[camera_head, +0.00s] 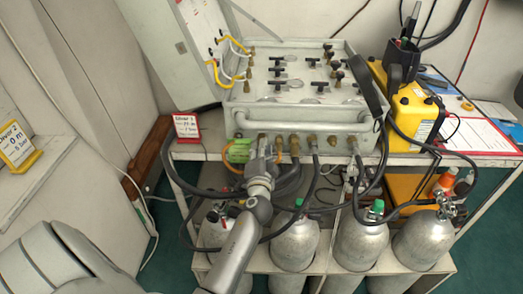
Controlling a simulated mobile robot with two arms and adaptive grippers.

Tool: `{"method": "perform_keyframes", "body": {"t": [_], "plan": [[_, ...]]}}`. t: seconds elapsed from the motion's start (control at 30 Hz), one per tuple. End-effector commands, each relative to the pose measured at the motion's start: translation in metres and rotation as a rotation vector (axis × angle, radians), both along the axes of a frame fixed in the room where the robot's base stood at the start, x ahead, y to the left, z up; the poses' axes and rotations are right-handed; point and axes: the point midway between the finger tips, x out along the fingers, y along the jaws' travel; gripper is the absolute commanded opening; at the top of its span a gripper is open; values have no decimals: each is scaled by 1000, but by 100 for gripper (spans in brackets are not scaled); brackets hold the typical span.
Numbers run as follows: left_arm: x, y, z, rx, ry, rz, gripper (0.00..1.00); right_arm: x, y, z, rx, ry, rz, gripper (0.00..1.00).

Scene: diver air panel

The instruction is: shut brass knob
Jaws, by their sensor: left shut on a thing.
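The grey air panel (238,117) stands on the bench with a row of brass fittings along its front face. My left gripper (262,147) reaches up from below to the left end of this row. It is shut on a brass knob there, which its fingers mostly hide. Another brass fitting (295,145) shows just right of the gripper, with a hose below it. Black-handled valves (278,69) and gauges stand on the panel's top. My right gripper is not in view.
A green block (238,151) with an orange hose sits close left of the gripper. Black hoses (184,190) loop below the panel to several grey cylinders (294,245). A yellow case (412,113) stands at right. A red-framed sign (186,126) stands at left.

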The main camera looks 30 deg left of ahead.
Motion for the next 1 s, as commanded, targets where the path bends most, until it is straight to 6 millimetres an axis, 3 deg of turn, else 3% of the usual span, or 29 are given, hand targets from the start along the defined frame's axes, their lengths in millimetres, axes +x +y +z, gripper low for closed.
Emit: {"method": "perform_keyframes", "body": {"t": [0.6, 0.63, 0.8, 1.0], "plan": [[1, 0, 2, 42, 20, -1, 0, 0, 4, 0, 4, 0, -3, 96], [1, 0, 2, 42, 20, -1, 21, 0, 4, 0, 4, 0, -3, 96], [1, 0, 2, 40, 20, -1, 43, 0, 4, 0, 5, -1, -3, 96], [0, 0, 1, 38, 22, 0, 43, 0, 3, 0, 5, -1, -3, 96]]}}
